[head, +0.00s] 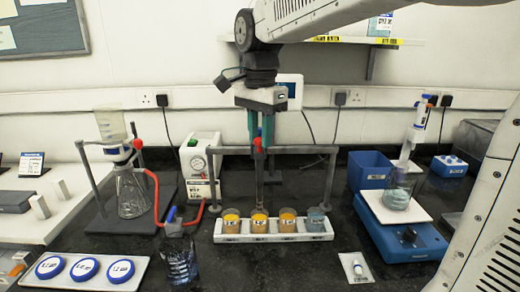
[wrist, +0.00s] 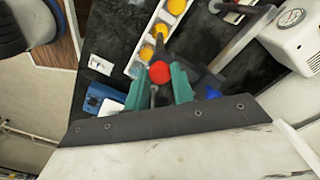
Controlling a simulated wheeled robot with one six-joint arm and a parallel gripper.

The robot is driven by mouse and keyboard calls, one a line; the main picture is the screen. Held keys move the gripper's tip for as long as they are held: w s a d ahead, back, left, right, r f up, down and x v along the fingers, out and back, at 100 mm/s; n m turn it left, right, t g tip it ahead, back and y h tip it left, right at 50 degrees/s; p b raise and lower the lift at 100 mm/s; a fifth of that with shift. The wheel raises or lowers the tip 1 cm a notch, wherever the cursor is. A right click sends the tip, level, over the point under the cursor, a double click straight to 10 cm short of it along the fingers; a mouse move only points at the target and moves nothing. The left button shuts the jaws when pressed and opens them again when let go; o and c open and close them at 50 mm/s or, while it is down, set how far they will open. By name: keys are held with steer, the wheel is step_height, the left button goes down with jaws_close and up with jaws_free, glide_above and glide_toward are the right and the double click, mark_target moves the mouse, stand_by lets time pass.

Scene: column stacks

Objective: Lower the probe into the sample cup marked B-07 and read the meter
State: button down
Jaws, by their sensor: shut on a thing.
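My gripper (head: 261,128) has teal fingers shut on the probe, a thin dark upright rod with a red knob (head: 258,143). The knob also shows between the fingers in the wrist view (wrist: 160,72). The probe shaft (head: 259,180) hangs down over the second cup from the left (head: 259,222), which holds yellow-orange liquid. I cannot tell whether its tip is inside. Several cups stand in a row in a white rack (head: 273,239); the rightmost (head: 317,221) is bluish. Their labels are too small to read. A white box with a blue screen (head: 291,88), possibly the meter, is behind my gripper.
A grey frame (head: 325,178) spans behind the rack. A flask (head: 132,193) with a red hose stands left, and a dark blue glass (head: 180,260) front left. A blue stirrer (head: 405,240) stands right.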

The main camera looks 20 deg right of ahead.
steer(key=shift+r, duration=0.5)
steer(key=c, duration=1.2)
jaws_free()
steer(key=shift+o, duration=0.2)
step_height(320, 180, up, 8)
steer(key=shift+f, duration=0.1)
